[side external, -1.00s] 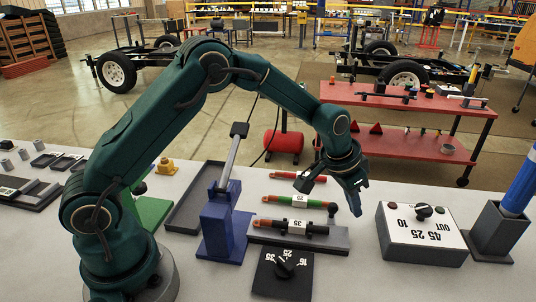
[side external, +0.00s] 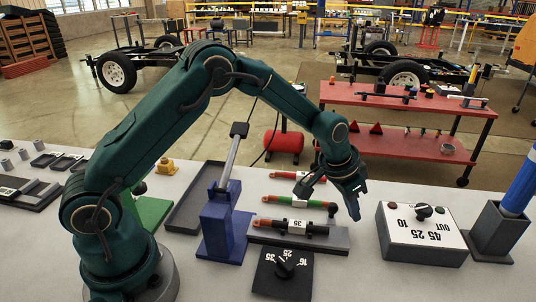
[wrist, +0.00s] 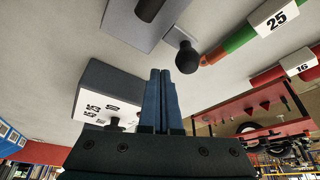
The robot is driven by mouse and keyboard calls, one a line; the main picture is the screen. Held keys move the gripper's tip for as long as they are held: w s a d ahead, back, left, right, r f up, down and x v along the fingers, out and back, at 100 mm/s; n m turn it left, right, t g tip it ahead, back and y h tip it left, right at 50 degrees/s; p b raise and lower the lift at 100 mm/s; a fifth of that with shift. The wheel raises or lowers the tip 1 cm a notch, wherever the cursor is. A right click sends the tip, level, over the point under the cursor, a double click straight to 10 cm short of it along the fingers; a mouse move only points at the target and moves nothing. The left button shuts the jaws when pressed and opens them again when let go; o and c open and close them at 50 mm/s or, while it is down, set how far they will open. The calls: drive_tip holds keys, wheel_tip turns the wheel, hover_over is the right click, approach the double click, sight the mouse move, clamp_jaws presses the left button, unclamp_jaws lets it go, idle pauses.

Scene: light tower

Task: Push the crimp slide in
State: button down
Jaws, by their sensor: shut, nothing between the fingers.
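My gripper (side external: 356,213) hangs over the bench to the right of the labelled coloured bars, its fingers pointing down. In the wrist view its two blue fingers (wrist: 160,78) are together with nothing between them. A bar marked 35 (side external: 296,227) lies on a dark grey rail (side external: 336,240). I cannot tell which part is the crimp slide.
A grey box (side external: 420,232) with a black knob stands right of my gripper, and a blue cylinder in a dark holder (side external: 496,233) beyond it. A black dial plate (side external: 284,273) lies in front of the rail. Bare bench lies between rail and box.

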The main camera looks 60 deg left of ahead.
idle(0.4)
drive_tip(key=shift+w+d+r, duration=0.25)
drive_tip(key=shift+w+r, duration=0.05)
drive_tip(key=shift+r, duration=0.2)
drive_tip(key=shift+w+d+r, duration=0.25)
drive_tip(key=shift+r, duration=0.25)
drive_tip(key=shift+r, duration=2.5)
